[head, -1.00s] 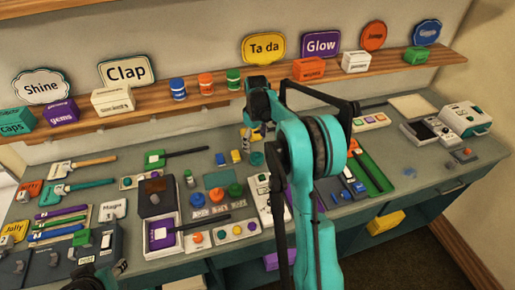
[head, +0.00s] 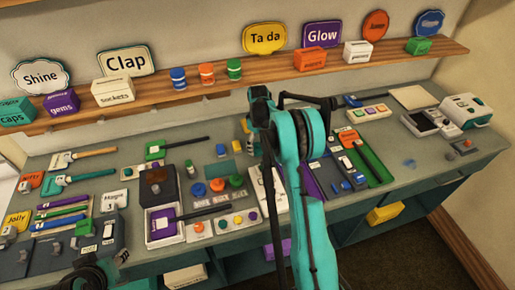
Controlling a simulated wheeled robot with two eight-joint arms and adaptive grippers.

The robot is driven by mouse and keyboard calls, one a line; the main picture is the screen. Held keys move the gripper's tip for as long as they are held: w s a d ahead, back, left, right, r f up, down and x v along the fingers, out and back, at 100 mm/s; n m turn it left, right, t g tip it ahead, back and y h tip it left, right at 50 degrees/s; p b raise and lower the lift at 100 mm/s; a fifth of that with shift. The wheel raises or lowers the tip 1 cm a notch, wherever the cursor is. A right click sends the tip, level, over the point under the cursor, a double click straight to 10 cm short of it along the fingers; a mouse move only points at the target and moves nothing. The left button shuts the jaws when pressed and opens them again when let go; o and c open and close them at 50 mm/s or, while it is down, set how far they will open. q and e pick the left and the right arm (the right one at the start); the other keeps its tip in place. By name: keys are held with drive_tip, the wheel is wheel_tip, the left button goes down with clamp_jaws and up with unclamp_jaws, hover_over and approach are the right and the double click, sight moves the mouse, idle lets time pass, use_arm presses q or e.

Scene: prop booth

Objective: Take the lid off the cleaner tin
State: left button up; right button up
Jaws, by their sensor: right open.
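Three small lidded tins stand on the wall shelf: a blue tin (head: 178,78), an orange tin (head: 207,75) and a green tin (head: 234,69). Their labels are too small to read, so I cannot tell which, if any, is the cleaner tin. My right arm reaches up over the middle of the bench. My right gripper (head: 259,92) is open at its far end, just below the shelf and right of the green tin, largely hidden by the arm. Dark parts of what seems my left gripper (head: 118,260) show at the lower left edge; its jaws are unclear.
The shelf (head: 150,103) also carries boxes and signs. The bench below is crowded: a purple-framed tray (head: 163,226), a panel of coloured knobs (head: 218,191), a green tray (head: 372,160) and a grey-white device (head: 466,110). The front right bench top is fairly clear.

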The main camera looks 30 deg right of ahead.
drive_tip(key=shift+r, duration=0.1)
drive_tip(key=c, duration=0.9)
drive_tip(key=shift+c, duration=0.2)
